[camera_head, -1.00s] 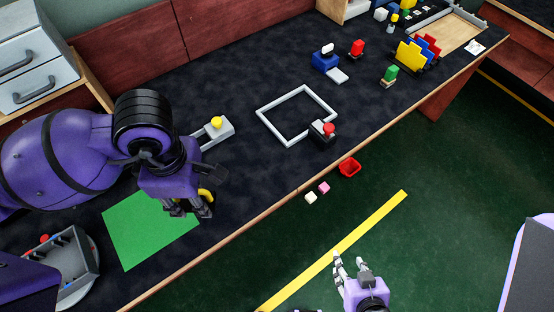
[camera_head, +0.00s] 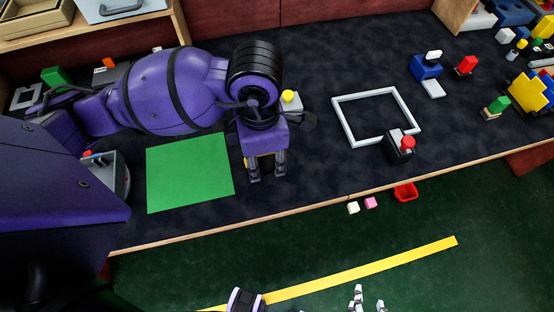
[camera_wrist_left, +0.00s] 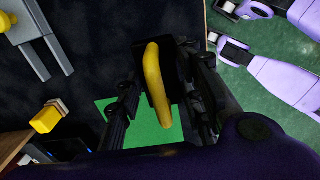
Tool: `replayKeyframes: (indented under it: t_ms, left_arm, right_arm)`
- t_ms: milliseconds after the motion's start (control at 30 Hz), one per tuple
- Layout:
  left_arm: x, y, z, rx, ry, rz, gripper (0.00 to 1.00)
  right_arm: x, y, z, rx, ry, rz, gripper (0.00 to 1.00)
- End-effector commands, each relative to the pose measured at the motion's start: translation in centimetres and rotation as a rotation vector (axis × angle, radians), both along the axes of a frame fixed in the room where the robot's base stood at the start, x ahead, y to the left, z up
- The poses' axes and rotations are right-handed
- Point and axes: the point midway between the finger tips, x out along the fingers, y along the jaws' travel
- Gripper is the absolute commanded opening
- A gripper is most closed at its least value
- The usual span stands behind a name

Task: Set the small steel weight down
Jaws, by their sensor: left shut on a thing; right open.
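My left gripper (camera_head: 268,178) points down over the dark table, just right of the green mat (camera_head: 190,172) in the head view. It is shut on a curved yellow piece (camera_wrist_left: 155,80), which lies between the fingers in the left wrist view with a black block-like shape behind it. I cannot tell whether these are one thing, or whether this is the small steel weight. Its underside is hidden, so contact with the table is unclear. My right gripper (camera_head: 367,299) is open and empty at the bottom edge of the head view, over the floor.
A grey device with a yellow knob (camera_head: 290,97) stands behind the left gripper. A white square frame (camera_head: 340,119) and a dark block with a red knob (camera_head: 407,143) are to the right. A red bin (camera_head: 405,192) is beyond the table's front edge. The dark table between gripper and frame is clear.

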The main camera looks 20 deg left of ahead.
Motion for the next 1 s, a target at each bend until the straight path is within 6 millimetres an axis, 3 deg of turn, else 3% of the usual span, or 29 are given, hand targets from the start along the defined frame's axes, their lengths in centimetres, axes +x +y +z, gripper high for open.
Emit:
replayKeyframes:
  t_ms: [100,300,533,733,1000]
  left_arm:
    - [1.7,-0.5,-2.4,-0.001,0.004,0.001,0.00]
    - [3.7,-0.9,-4.7,-0.001,0.002,-0.001,0.00]
    - [4.6,-1.1,-5.8,-0.001,0.001,-0.002,0.00]
    - [4.5,-1.0,-8.6,0.000,0.004,-0.002,0.00]
    - [4.6,-1.0,-8.8,-0.001,-0.001,-0.003,0.00]
  right_arm:
    - [0.0,0.0,0.2,0.001,-0.005,-0.002,0.42]
    - [-0.6,-0.1,-0.3,0.000,0.008,-0.005,0.42]
    - [-1.1,-0.1,-0.8,-0.001,0.021,-0.006,0.42]
    - [-1.2,-0.1,-1.0,-0.001,0.023,-0.006,0.42]
    - [-0.8,-0.1,-0.6,0.000,0.013,-0.004,0.42]
